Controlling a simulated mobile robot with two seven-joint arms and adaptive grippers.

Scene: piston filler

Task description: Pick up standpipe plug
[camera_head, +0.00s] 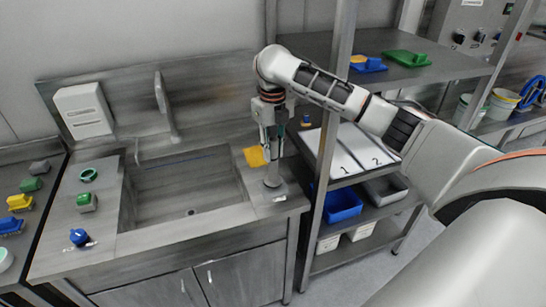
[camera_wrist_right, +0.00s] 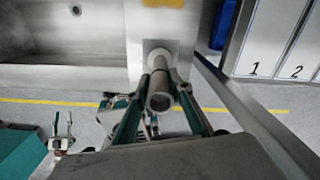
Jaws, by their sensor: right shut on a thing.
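The standpipe plug (camera_head: 272,178) is a grey pipe, upright at the counter strip right of the sink; I cannot tell whether its foot touches the counter. My right gripper (camera_head: 268,148) comes down from above and is shut on its upper part. In the right wrist view the plug's round hollow end (camera_wrist_right: 160,101) sits between the two teal-backed fingers of that gripper. What looks like my left gripper (camera_wrist_right: 62,125) shows small at the lower left of that view; its opening is unclear. It is not in the head view.
The empty sink basin (camera_head: 190,185) lies to the left. A yellow cloth (camera_head: 255,156) lies beside the gripper. A shelf post (camera_head: 328,150) and a rack with numbered white sheets (camera_head: 350,150) stand close on the right. A blue-knobbed item (camera_head: 79,237) is at front left.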

